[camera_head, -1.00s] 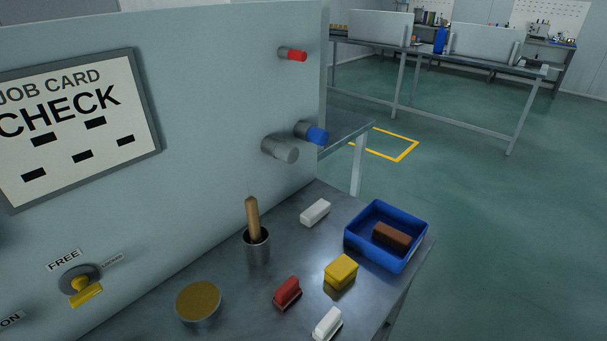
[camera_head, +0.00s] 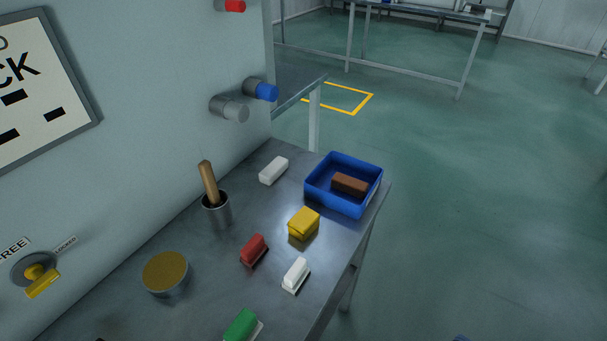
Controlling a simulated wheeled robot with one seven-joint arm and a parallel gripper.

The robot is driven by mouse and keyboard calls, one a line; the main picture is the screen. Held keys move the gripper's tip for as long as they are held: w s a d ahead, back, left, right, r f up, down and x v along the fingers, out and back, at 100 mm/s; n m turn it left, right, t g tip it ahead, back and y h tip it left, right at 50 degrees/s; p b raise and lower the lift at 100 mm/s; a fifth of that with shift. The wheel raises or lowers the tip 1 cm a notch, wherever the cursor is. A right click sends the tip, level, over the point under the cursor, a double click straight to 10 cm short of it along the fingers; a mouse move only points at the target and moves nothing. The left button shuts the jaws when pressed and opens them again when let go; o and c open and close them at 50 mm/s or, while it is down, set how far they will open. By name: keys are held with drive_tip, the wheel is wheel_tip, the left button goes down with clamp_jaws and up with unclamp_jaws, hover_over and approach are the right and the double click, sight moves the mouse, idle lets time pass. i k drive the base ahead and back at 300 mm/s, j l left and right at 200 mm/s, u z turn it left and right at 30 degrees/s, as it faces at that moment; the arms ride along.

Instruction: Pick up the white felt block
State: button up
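Two white blocks lie on the grey metal table. One plain white block (camera_head: 274,170) lies near the panel, left of the blue bin. The other white block (camera_head: 296,273) sits on a thin dark base near the table's right edge, in front of the yellow block. I cannot tell from the picture which of them is felt. Both are uncovered, with nothing touching them. My gripper is not in view.
A blue bin (camera_head: 315,196) holds a brown block (camera_head: 350,184). A yellow block (camera_head: 304,223), red block (camera_head: 254,249), green block (camera_head: 241,326), round tin (camera_head: 166,273) and metal cup (camera_head: 217,212) with a wooden handle share the table. The panel (camera_head: 150,140) rises behind with projecting knobs.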

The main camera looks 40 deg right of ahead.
sight(272, 172)
drive_tip(key=i+l+u, duration=0.1)
drive_tip(key=l, duration=0.4)
drive_tip(key=i+l+u, duration=0.1)
drive_tip(key=i+l, duration=0.2)
drive_tip(key=l, duration=0.2)
drive_tip(key=i+l+u, duration=0.1)
drive_tip(key=l, duration=0.45)
drive_tip(key=i+l, duration=0.2)
drive_tip(key=l, duration=0.35)
drive_tip(key=i+l+u, duration=0.15)
drive_tip(key=l, duration=0.4)
drive_tip(key=i+l+u, duration=0.1)
drive_tip(key=l, duration=0.45)
drive_tip(key=i+l+u, duration=0.1)
drive_tip(key=l, duration=0.45)
drive_tip(key=i+l+u, duration=0.1)
drive_tip(key=l, duration=0.5)
drive_tip(key=i, duration=0.1)
drive_tip(key=j+u, duration=0.05)
